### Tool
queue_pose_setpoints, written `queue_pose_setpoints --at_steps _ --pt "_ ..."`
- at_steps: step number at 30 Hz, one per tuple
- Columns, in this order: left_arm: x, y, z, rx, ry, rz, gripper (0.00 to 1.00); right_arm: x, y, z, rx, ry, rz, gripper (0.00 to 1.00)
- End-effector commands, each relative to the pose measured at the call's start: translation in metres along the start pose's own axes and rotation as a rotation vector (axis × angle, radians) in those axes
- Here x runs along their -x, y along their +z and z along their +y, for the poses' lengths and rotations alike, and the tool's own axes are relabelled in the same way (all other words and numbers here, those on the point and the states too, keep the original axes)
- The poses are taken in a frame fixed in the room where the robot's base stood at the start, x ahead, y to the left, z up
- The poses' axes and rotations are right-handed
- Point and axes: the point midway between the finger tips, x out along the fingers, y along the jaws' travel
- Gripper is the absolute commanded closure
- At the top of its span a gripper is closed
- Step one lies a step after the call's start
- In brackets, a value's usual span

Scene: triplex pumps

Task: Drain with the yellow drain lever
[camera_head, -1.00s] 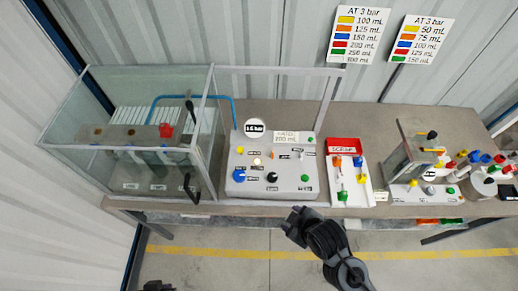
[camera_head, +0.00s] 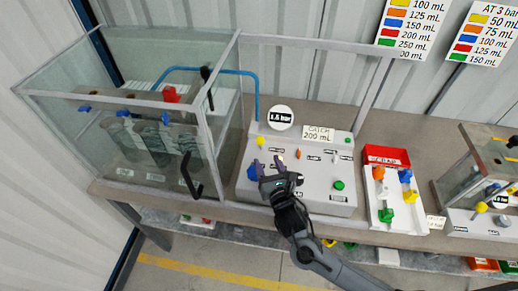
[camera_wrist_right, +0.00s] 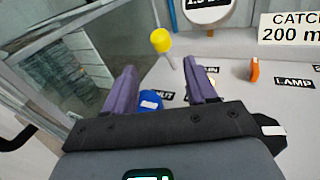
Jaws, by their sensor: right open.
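The lever with a round yellow knob (camera_head: 260,141) stands on the white control panel (camera_head: 325,200). It also shows in the right wrist view (camera_wrist_right: 160,40), upright on a thin pale stem, beyond the fingertips. My right gripper (camera_head: 268,163) is over the left part of the panel, with its purple fingers open and empty. In the right wrist view the fingers (camera_wrist_right: 160,65) point towards the yellow knob, which is apart from them. A blue knob (camera_wrist_right: 150,100) shows between the fingers, lower down. My left gripper is not in view.
A glass-walled enclosure (camera_head: 150,95) stands left of the panel, with a black handle (camera_head: 190,175). An orange lever (camera_wrist_right: 254,70), a round gauge (camera_head: 281,117) and a "CATCH 200 mL" sign (camera_head: 318,133) are nearby. A white tray (camera_head: 410,219) with coloured parts lies to the right.

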Motion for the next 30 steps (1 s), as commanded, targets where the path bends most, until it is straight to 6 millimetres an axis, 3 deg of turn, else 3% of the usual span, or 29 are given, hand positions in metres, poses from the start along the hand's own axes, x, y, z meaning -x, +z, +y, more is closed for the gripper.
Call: queue_pose_setpoints --at_steps 1,6,11,24,30 --pt "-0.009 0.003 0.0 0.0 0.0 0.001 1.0 -0.005 -0.004 -0.003 0.062 0.002 -0.024 0.43" --pt "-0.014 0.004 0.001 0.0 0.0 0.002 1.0 -0.016 -0.001 -0.006 0.175 0.002 -0.065 0.43" --pt "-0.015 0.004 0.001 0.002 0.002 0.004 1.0 -0.032 0.002 -0.005 0.186 0.003 -0.069 0.43" --pt "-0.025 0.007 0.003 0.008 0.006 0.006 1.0 -0.099 0.005 -0.004 0.182 0.003 -0.066 0.43" --pt "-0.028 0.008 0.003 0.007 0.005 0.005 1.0 -0.115 0.006 -0.004 0.181 0.004 -0.065 0.43"
